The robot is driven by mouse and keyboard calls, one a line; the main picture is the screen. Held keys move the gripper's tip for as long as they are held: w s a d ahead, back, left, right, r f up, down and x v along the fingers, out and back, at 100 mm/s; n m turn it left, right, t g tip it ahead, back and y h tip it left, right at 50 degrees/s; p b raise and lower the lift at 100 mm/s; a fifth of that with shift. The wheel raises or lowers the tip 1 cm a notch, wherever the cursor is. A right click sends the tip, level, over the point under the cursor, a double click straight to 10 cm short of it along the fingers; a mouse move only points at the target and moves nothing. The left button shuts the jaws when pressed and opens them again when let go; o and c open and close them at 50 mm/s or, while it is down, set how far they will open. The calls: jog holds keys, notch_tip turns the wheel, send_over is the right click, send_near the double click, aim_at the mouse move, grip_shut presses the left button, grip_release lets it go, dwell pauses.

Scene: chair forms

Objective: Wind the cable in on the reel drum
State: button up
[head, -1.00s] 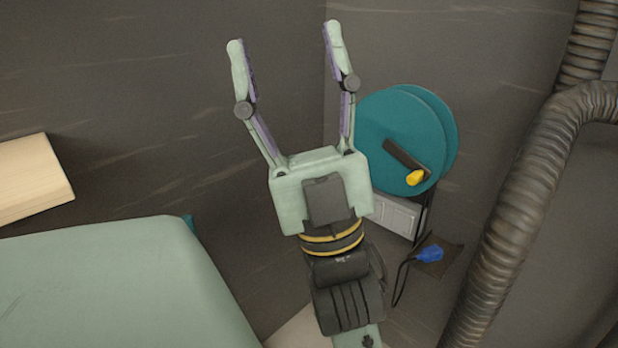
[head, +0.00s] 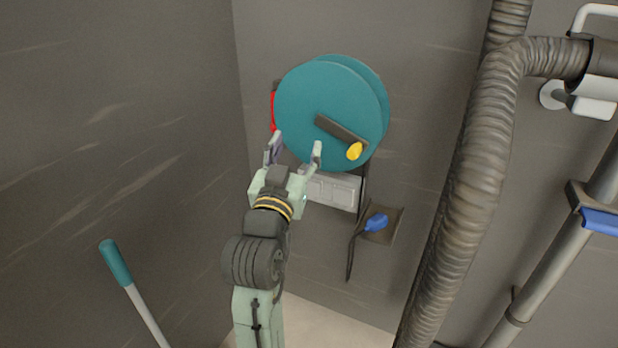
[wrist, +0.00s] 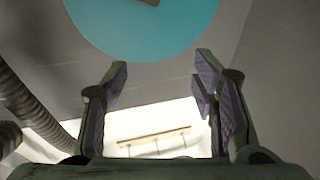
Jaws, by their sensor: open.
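The teal reel drum (head: 310,100) is mounted on the wall in the head view, with a dark crank arm (head: 338,130) and a yellow knob (head: 355,151) at its lower right. The black cable (head: 352,250) hangs below it, with a blue plug (head: 376,222) beside a small brown plate. My gripper (head: 294,150) is open and empty, its fingertips at the drum's lower left edge in the picture and left of the knob. In the wrist view the drum's lower part (wrist: 140,35) shows beyond the open fingers; the knob is out of that view.
A white socket box (head: 333,190) sits under the drum. A thick ribbed hose (head: 465,190) runs down to the right, with a grey pipe (head: 555,270) farther right. A teal-topped pole (head: 115,262) stands at the lower left. Something red (head: 273,110) shows behind the drum's left edge.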

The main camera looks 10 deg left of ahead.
aim_at(351, 155)
jog(key=w+d+f+m+g+h, duration=0.1)
jog(key=d+f+m+g+h, duration=0.2)
jog(key=d+f, duration=0.45)
jog(key=shift+n+h, duration=0.4)
jog(key=x, duration=0.4)
jog(key=p+x, duration=0.1)
jog(key=x, duration=0.3)
jog(key=r+x, duration=0.1)
jog(key=x, duration=0.3)
jog(key=shift+d, duration=0.1)
jog(key=shift+c, duration=0.2)
jog(key=c, duration=1)
jog(key=o, duration=0.5)
jog(key=shift+c, duration=0.2)
jog(key=r+p, duration=0.4)
jog(key=r, duration=0.1)
jog(key=shift+s+d, duration=0.1)
jog(key=shift+d, duration=0.25)
jog(key=shift+f, duration=0.15)
